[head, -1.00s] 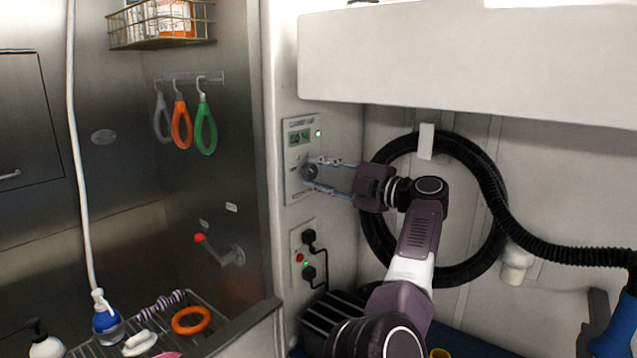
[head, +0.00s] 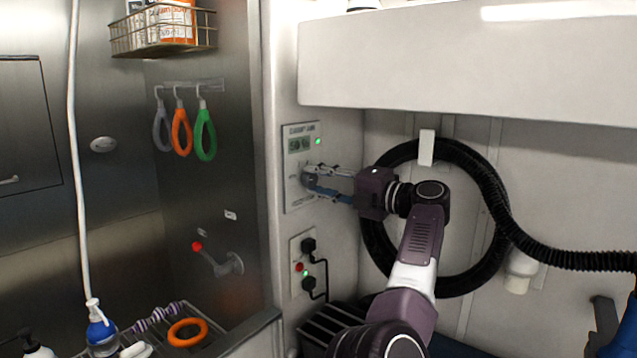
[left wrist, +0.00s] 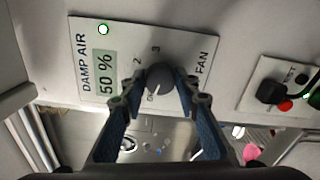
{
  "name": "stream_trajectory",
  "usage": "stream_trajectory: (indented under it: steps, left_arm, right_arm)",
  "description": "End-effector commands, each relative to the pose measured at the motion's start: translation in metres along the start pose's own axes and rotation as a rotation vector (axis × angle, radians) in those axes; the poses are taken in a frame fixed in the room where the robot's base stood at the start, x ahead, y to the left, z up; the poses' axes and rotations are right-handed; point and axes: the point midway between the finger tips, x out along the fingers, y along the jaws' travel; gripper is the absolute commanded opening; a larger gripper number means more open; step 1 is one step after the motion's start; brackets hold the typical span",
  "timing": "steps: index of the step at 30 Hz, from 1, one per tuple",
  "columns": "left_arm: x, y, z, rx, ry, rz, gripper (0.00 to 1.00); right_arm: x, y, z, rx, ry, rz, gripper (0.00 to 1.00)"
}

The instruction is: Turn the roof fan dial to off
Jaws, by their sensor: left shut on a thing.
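The roof fan dial (left wrist: 159,77) is a dark grey round knob on a pale wall panel (head: 300,148). In the left wrist view, a light pointer mark on it faces down, toward lettering partly hidden at its lower edge. The numbers 2 and 3 show above it. My left gripper (head: 310,181) is shut on the dial, with one blue-padded finger on each side; it also shows in the left wrist view (left wrist: 160,86). In the head view the fingers hide much of the dial (head: 307,179). My right gripper is not in view.
The panel's display (left wrist: 106,75) reads 50 % beside a green light. Below the panel is a socket plate (head: 297,266) with black plugs and a cable. A black coiled hose (head: 489,190) hangs behind my left arm. A white overhead cabinet (head: 450,65) juts out above.

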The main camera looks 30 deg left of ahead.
Motion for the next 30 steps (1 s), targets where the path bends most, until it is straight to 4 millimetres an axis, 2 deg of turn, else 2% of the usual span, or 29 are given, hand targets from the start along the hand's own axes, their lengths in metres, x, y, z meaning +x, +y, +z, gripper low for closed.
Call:
stream_trajectory:
  steps: [8,9,14,23,26,30]
  left_arm:
    - [0.0,-0.002,0.0,-0.002,0.001,-0.004,0.05]
    - [0.0,-0.002,0.0,-0.002,0.001,-0.004,0.31]
    - [0.0,-0.001,0.0,-0.001,0.001,-0.003,0.47]
    - [-0.002,-0.001,0.0,-0.001,0.0,-0.001,0.47]
    - [-0.011,-0.001,0.001,-0.001,-0.003,-0.002,0.47]
    - [-0.036,-0.001,0.001,-0.001,-0.004,-0.003,0.47]
  right_arm:
    - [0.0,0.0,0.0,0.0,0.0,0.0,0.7]
    - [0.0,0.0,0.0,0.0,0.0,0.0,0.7]
    - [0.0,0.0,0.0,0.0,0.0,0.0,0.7]
    - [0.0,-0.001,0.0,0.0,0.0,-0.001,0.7]
    - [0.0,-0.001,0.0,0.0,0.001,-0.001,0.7]
    - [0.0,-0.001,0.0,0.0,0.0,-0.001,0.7]
